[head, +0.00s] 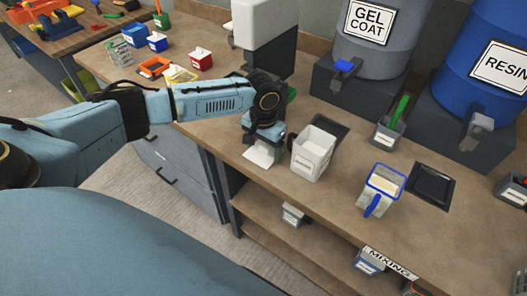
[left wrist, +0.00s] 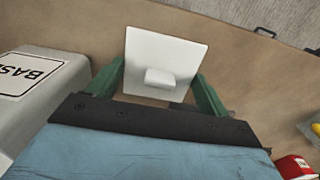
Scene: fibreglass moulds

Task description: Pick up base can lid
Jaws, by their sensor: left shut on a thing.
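The base can lid is a white square plate with a small raised knob. It shows in the left wrist view (left wrist: 170,55) between the green fingers, and in the head view (head: 259,154) near the workbench's front edge. My left gripper (head: 264,140) is shut on the lid; its green fingers lie on either side of it in the left wrist view (left wrist: 160,85). I cannot tell whether the lid touches the bench. The pale base can (head: 312,156) stands just right of the gripper, and its "BAS…" label (left wrist: 28,73) shows in the left wrist view. My right gripper is out of view.
A blue-rimmed pitcher (head: 382,188) stands to the right on the workbench (head: 330,210). The gel coat drum (head: 375,45) and blue resin drum (head: 485,60) stand behind. Small red (head: 201,60) and blue (head: 157,42) containers are at the back left. A lower shelf (head: 270,218) runs beneath.

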